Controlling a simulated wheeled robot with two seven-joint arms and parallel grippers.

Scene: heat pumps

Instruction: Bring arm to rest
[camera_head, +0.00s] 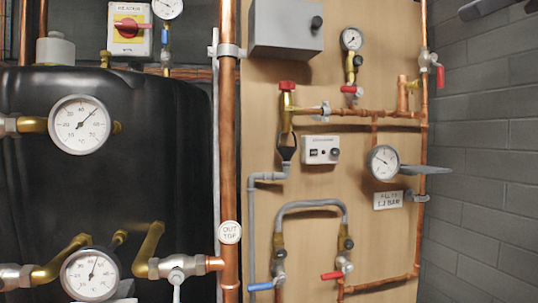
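Neither of my grippers nor either of my arms can be made out in the head view. The view is filled by a heating installation. A wooden board (350,235) carries copper pipes, valves and gauges. A black tank (150,170) stands at the left. A red-handled valve (338,272) and a blue-handled valve (262,286) sit low on the board under a grey looped hose (312,204).
Round gauges (80,124) and brass pipes stick out from the tank. A grey box (285,30) and a pressure gauge (383,162) project from the board. A grey block wall (490,160) closes the right side. No floor shows.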

